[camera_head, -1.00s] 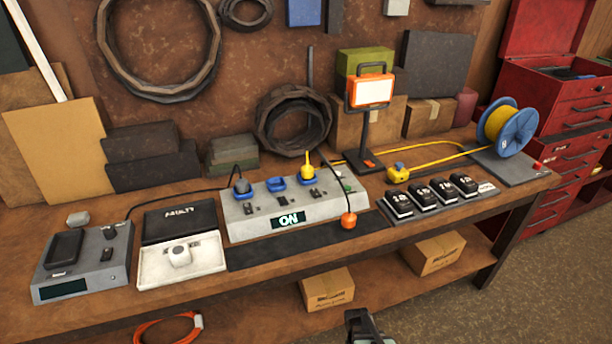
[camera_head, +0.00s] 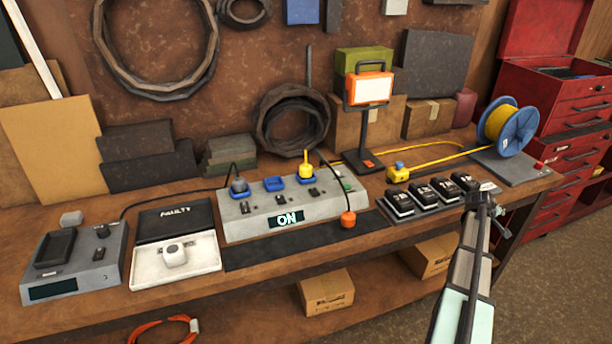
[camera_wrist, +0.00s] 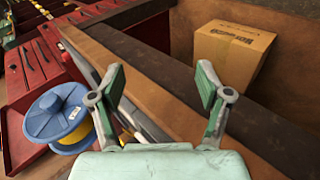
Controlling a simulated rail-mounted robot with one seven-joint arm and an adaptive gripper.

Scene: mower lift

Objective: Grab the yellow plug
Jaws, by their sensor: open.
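A yellow plug (camera_head: 306,170) stands upright in the right-hand socket of a grey power strip (camera_head: 240,228) whose display reads ON. A second yellow piece with a blue top, a connector (camera_head: 398,173), lies on the bench behind the black units, at the end of a yellow cable. My gripper (camera_head: 485,196) is over the bench's front edge at the right, apart from both yellow pieces. In the wrist view my gripper (camera_wrist: 161,86) is open and empty, its fingers tilted over the bench edge. Neither yellow piece is clearly seen there.
A blue reel of yellow cable (camera_head: 508,129) stands at the right end of the bench (camera_head: 350,262). A work lamp (camera_head: 370,88) rises behind the strip. Black battery-like units (camera_head: 399,205) sit near my gripper. An orange knob (camera_head: 348,218) hangs at the strip's front.

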